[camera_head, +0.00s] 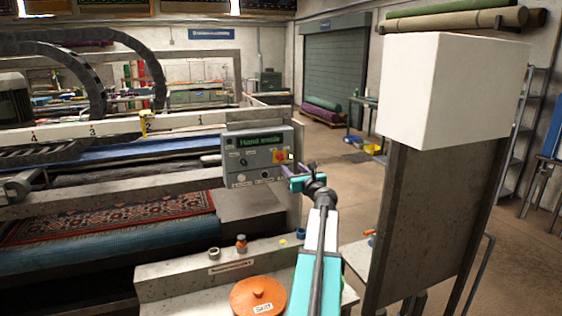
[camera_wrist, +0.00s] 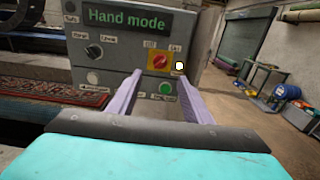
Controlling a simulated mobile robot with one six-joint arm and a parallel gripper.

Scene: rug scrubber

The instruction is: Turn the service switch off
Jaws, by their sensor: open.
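A grey control panel (camera_head: 258,157) has a green display reading "Hand mode". On it a red knob on a yellow plate (camera_head: 280,156) shows at the right, also in the wrist view (camera_wrist: 160,61). A black rotary knob (camera_wrist: 94,51) sits at the panel's left, with white and green buttons below. The small labels are too blurred to read, so I cannot tell which control is the service switch. My gripper (camera_head: 299,168) is open and empty in front of the panel's right side. In the wrist view its purple fingers (camera_wrist: 159,78) point toward the panel, below the red knob.
A pale round spot (camera_wrist: 180,65) shows right of the yellow plate. An orange round lid (camera_head: 258,295) lies on the ledge at the front. A white box on a dark stand (camera_head: 450,90) rises at the right. Open floor (camera_head: 345,190) lies beyond the panel.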

